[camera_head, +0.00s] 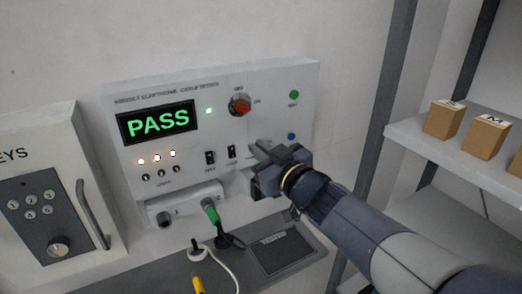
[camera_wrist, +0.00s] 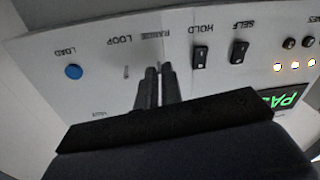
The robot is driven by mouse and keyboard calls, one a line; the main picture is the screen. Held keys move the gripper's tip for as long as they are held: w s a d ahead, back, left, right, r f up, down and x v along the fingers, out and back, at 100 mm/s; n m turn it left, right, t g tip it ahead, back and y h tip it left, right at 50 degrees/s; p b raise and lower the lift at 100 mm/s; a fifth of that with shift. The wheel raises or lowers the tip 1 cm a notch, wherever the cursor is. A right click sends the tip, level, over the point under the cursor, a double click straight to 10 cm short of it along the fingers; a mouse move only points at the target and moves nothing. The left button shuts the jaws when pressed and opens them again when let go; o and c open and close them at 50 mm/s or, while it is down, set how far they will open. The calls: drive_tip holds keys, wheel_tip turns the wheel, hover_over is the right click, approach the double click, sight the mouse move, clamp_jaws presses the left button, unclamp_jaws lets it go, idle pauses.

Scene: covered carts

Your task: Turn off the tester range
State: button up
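The tester (camera_head: 270,85) is a white panel with a green PASS display (camera_head: 157,122). In the wrist view its labels appear upside down, and the RANGE label (camera_wrist: 150,36) is partly covered by my fingertips. The range switch itself is hidden behind my gripper. My gripper (camera_head: 262,150) is at the panel's lower right; it also shows in the wrist view (camera_wrist: 158,70). Its two dark fingers lie side by side with almost no gap and nothing visible between them. I cannot tell whether they touch the panel.
Beside my fingers are a LOOP toggle (camera_wrist: 126,72), a blue LOAD button (camera_wrist: 74,72), and HOLD (camera_wrist: 200,57) and SELF (camera_wrist: 238,52) rockers. Plugs and cables (camera_head: 212,212) hang below; shelves (camera_head: 450,150) stand right.

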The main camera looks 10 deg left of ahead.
clamp_jaws()
drive_tip(key=shift+f+b, duration=0.25)
drive_tip(key=shift+b, duration=0.35)
drive_tip(key=f+t+y+b, duration=0.1)
drive_tip(key=y+b, duration=0.1)
drive_tip(key=b, duration=0.7)
drive_tip(key=f+t+y+b, duration=0.1)
drive_tip(key=t+y+b, duration=0.1)
drive_tip(key=b, duration=0.7)
drive_tip(key=f+t+y+b, duration=0.1)
drive_tip(key=t+b, duration=0.1)
drive_tip(key=b, duration=0.7)
drive_tip(key=shift+w+a+n+y+b, duration=0.2)
drive_tip(key=shift+n+y+b, duration=0.1)
drive_tip(key=shift+n+y, duration=0.1)
drive_tip(key=shift+t+b, duration=0.4)
drive_tip(key=shift+b, duration=0.35)
drive_tip(key=shift+w+r+y+b, duration=0.1)
drive_tip(key=shift+r+y+b, duration=0.1)
drive_tip(key=shift+y+b, duration=0.3)
